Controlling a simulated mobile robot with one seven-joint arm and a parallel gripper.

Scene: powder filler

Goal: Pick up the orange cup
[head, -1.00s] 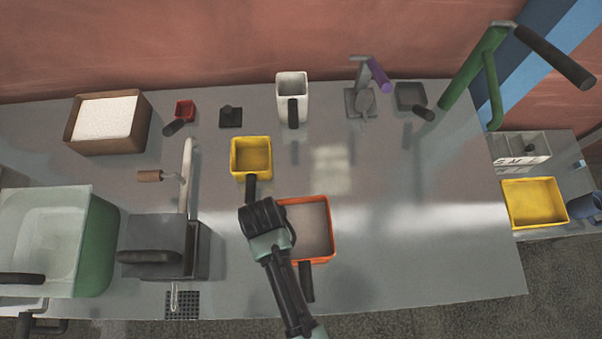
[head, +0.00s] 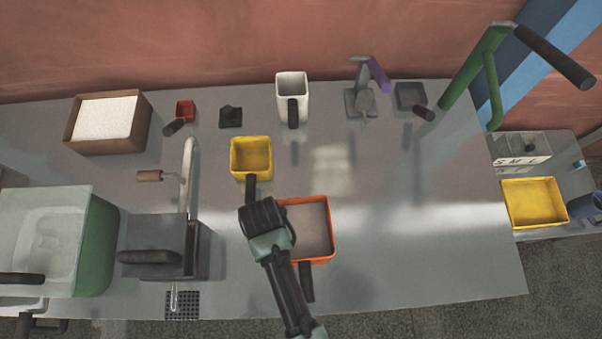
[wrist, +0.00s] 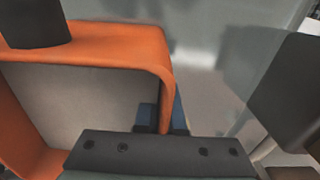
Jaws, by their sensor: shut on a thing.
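The orange cup (head: 331,228) sits on the metal table, square and open at the top, with a pale inside and a dark handle pointing to the bottom of the head view. My gripper (head: 275,214) is at its left wall and hides part of that side; its fingertips are hidden in the head view. In the wrist view, the wall of the orange cup (wrist: 128,42) passes between the two blue-grey fingertips (wrist: 165,118) of my gripper, which is shut on it. I cannot tell whether the cup is clear of the table.
A yellow cup (head: 251,154) stands just behind my gripper, its dark handle (head: 251,187) close to it. A machine with a grey block (head: 155,236) and a green tub (head: 95,246) are left. A white jug (head: 292,88) stands behind. The table right of the orange cup is clear.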

